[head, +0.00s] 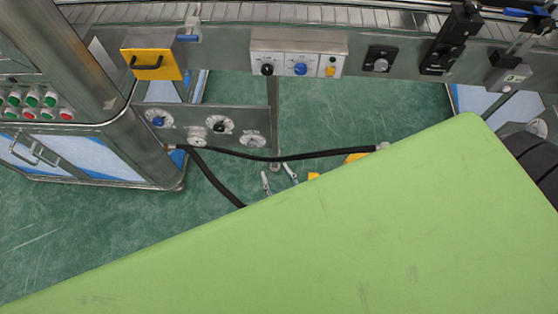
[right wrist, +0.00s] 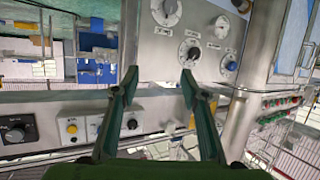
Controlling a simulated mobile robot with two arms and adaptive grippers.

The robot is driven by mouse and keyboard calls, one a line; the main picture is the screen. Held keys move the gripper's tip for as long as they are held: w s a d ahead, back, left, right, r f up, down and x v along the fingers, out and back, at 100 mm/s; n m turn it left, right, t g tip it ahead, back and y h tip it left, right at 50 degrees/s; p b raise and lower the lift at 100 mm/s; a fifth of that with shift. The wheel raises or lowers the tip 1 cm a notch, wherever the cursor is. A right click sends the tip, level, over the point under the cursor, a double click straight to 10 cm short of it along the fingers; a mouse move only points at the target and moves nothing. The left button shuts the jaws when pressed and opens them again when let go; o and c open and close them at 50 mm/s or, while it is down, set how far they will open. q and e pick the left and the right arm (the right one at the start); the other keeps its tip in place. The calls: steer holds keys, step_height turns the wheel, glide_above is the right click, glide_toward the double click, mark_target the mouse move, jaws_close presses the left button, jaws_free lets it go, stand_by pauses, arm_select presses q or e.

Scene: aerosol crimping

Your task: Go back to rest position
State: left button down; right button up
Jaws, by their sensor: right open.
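My right gripper shows in the right wrist view (right wrist: 156,86). Its two dark green fingers stand apart with nothing between them. Beyond the fingers are the steel machine front and a plate with round dials (right wrist: 190,52). In the head view a broad lime-green surface, which looks like part of my own body, covers the lower right and hides what lies under it. I cannot make out the right gripper clearly there. My left gripper is in neither view.
The head view shows a steel machine rail with a knob box (head: 298,62), a yellow handled plate (head: 152,64), a dial plate (head: 205,128) and black hoses (head: 275,157). A cabinet with coloured buttons (head: 38,105) stands left. Green floor (head: 85,222) is open at lower left.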

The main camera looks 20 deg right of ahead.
stand_by(0.4)
steer(key=s+f+n+g+y, duration=0.1)
steer(key=s+f+g, duration=0.3)
steer(key=s+f, duration=0.45)
steer(key=s+f+n+g+y, duration=0.1)
steer(key=s+f+g, duration=0.35)
steer(key=f, duration=0.75)
steer(key=s+d+f+g, duration=0.2)
steer(key=s+d+f, duration=0.2)
steer(key=s, duration=0.5)
steer(key=s+d+f+g+h, duration=0.1)
steer(key=s+d+f+g, duration=0.1)
steer(key=s, duration=0.7)
steer(key=shift+d+f+g+h, duration=0.35)
steer(key=shift+d+f, duration=0.55)
steer(key=shift+d, duration=0.35)
steer(key=shift+s, duration=0.1)
